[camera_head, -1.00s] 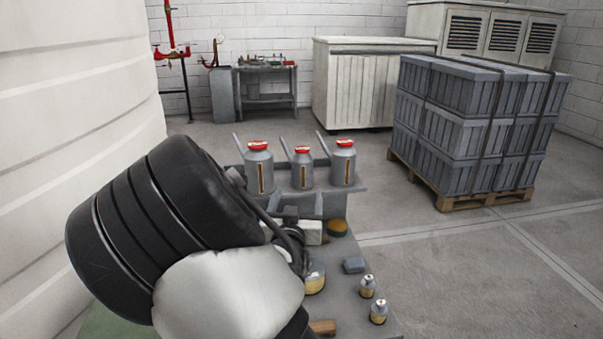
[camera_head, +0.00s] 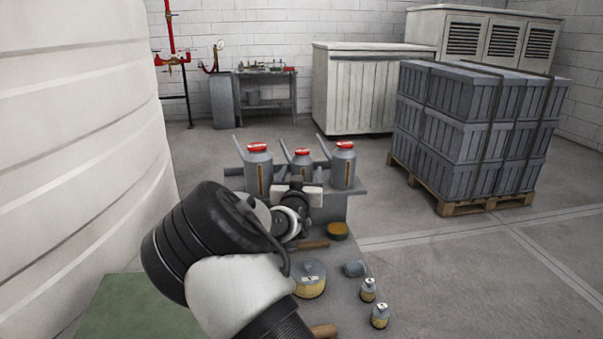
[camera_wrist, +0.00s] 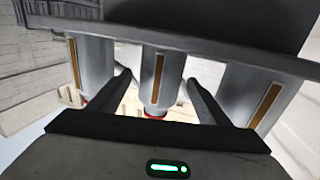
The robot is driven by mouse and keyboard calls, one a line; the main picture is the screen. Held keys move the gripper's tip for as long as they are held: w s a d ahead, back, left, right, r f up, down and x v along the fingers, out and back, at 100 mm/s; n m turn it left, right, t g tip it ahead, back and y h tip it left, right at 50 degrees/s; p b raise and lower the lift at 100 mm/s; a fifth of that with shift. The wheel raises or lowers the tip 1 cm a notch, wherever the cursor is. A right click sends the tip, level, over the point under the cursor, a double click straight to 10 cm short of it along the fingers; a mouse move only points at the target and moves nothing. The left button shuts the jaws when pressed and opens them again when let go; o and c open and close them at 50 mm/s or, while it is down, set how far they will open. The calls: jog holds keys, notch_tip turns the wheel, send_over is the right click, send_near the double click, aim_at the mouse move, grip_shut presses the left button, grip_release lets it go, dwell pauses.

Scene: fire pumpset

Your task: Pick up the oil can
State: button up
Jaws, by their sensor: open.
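Three grey oil cans with red caps, long spouts and amber level strips stand in a row on a raised grey shelf (camera_head: 355,189): a left can (camera_head: 257,172), a smaller middle can (camera_head: 303,161) and a right can (camera_head: 343,168). My gripper (camera_head: 297,190) is in front of the middle can and hides its lower part. In the wrist view, which is upside down, the open fingers (camera_wrist: 158,78) point at the middle can (camera_wrist: 161,77), which appears between them. Nothing is held. Whether the fingertips reach past its front cannot be told.
The lower bench holds a round yellow-banded tin (camera_head: 309,280), a grey block (camera_head: 354,269), two small bottles (camera_head: 368,290) and a sponge-like item (camera_head: 337,231). A pallet of grey crates (camera_head: 470,130) stands right. A large pale tank (camera_head: 70,150) is close on the left.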

jog(key=shift+w, duration=0.2)
jog(key=c, duration=1.3)
jog(key=shift+r, duration=0.1)
jog(key=shift+c, duration=0.4)
jog(key=shift+r, duration=0.1)
